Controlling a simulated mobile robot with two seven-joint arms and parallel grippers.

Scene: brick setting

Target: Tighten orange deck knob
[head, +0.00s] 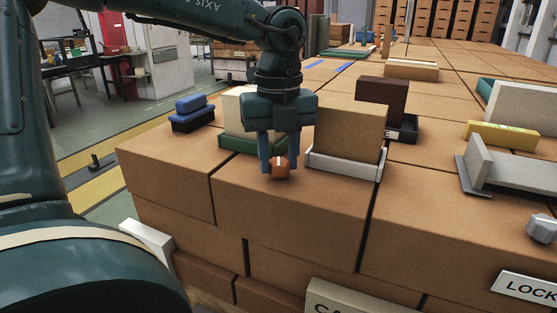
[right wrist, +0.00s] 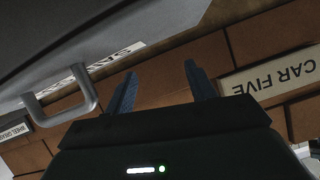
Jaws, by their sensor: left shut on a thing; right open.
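The orange deck knob (head: 279,167) sits on top of the brown brick stack, near its front left. My left gripper (head: 279,162) points straight down from above with its fingers on either side of the knob, shut on it. The fingers hide part of the knob's sides. In the right wrist view my right gripper (right wrist: 160,92) is open, with a gap between its two dark fingers and nothing between them. The right gripper does not show in the head view.
A tan block in a white tray (head: 343,165) stands just right of the knob. A green tray (head: 250,142) is behind the gripper, and blue blocks (head: 192,113) lie left. A grey knob (head: 541,228) is at far right. A grey handle (right wrist: 70,100) is near my right gripper.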

